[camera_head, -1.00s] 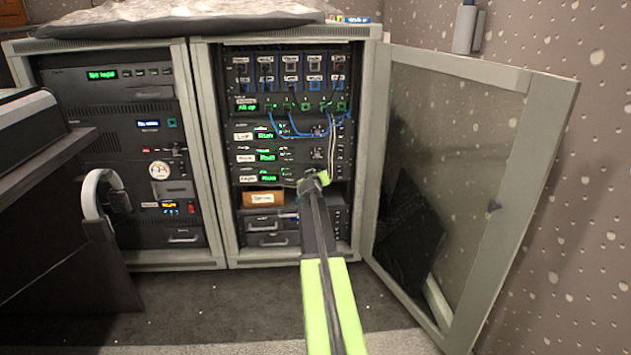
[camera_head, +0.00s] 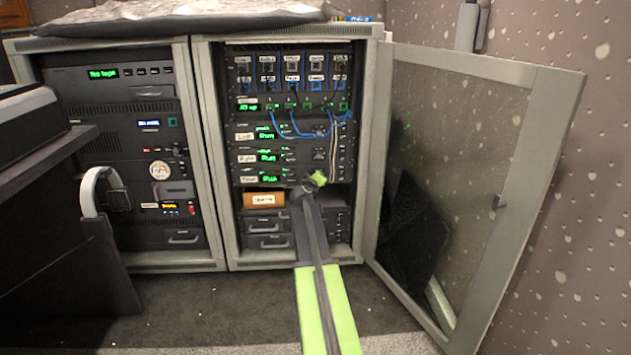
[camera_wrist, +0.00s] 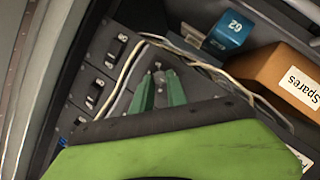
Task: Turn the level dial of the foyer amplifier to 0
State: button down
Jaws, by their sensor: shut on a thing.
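The foyer amplifier (camera_head: 250,179) appears to be the lowest of three stacked units with green displays in the right rack; its small label is hard to read. Its display is lit green. My gripper (camera_head: 309,185) is at the right part of this unit and hides the dial in the head view. In the wrist view, the green fingers of my gripper (camera_wrist: 158,78) are close together around a small level dial (camera_wrist: 157,67), mostly hidden between the tips. The dial's pointer and scale cannot be read.
An orange-brown box labelled Spares (camera_head: 264,200) sits just below and left of my gripper; a blue block (camera_wrist: 231,32) is near it. Pale cables (camera_wrist: 130,62) run close to the fingers. The rack door (camera_head: 470,170) stands open at right.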

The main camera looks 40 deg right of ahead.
jog(key=shift+w+a, duration=0.15)
jog(key=shift+w, duration=0.05)
jog(key=c, duration=1.4)
grip_release()
jog(key=shift+o, duration=0.4)
jog(key=shift+s, duration=0.1)
jog(key=p+v, duration=0.4)
jog(key=v, duration=1.3)
jog(key=shift+s+a, duration=0.15)
